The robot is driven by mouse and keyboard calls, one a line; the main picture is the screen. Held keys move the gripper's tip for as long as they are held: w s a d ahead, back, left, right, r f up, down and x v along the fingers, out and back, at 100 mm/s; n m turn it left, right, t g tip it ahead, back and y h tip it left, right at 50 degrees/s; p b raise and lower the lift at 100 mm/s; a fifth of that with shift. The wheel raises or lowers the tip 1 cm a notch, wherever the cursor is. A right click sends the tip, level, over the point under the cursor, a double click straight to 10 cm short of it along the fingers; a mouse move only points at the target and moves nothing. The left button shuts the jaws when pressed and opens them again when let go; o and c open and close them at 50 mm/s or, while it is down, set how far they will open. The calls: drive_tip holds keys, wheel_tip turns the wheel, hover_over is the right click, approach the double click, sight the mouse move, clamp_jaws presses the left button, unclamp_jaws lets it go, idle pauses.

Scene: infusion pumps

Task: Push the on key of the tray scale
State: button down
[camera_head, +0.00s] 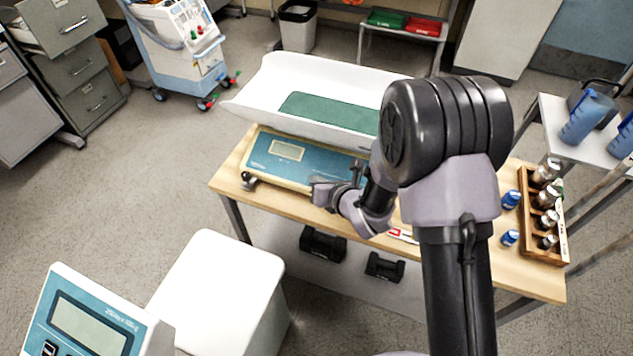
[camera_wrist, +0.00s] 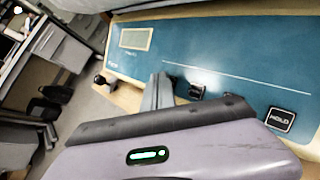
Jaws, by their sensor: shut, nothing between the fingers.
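The tray scale (camera_head: 300,160) stands on the wooden table, with a white curved tray on top and a blue front panel. In the wrist view the blue panel (camera_wrist: 225,50) shows a small display (camera_wrist: 135,39), a black key marked HOLD (camera_wrist: 281,119) at the right, and a dark key (camera_wrist: 196,90) whose label I cannot read. My gripper (camera_head: 325,190) is shut and empty at the panel's front edge. In the wrist view its fingers (camera_wrist: 158,92) sit just left of the dark key. I cannot tell whether they touch the panel. My wrist body hides the panel's lower edge.
A white stool-like block (camera_head: 220,290) and another device with a display (camera_head: 90,325) are in front. Dark weights (camera_head: 323,245) lie on the lower shelf.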

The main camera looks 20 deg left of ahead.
drive_tip(key=shift+f, duration=0.15)
drive_tip(key=shift+s+r, duration=0.2)
drive_tip(key=shift+r, duration=0.4)
wheel_tip(320, 180, up, 6)
drive_tip(key=s+p, duration=0.2)
drive_tip(key=shift+s+f, duration=0.15)
drive_tip(key=shift+f, duration=0.05)
drive_tip(key=shift+a, duration=0.1)
